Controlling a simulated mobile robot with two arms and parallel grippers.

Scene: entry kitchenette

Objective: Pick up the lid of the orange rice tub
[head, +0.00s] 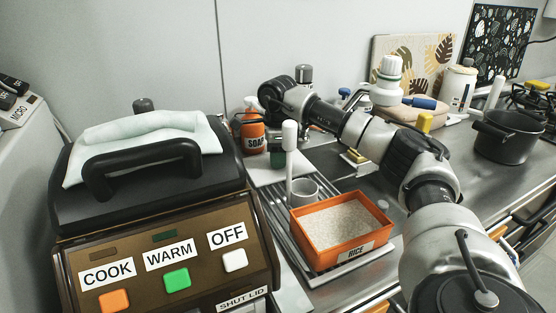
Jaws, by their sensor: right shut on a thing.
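The orange rice tub (375,245) stands on a ribbed rack in the middle, with a white RICE label on its front. It is open at the top, and pale rice (338,222) shows inside. I cannot make out its lid anywhere in this view. My right arm comes in from the lower right and reaches behind the tub to the back left. My right gripper (272,96) is at its far end by the wall, above the soap bottle. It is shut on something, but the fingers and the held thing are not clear. My left gripper is not in view.
A large cooker (150,185) with a black handle fills the left. The orange soap bottle (254,138) stands at the back. A grey cup (308,190) is just behind the tub. A black pot (512,135) stands at the right, with boards (430,52) against the wall.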

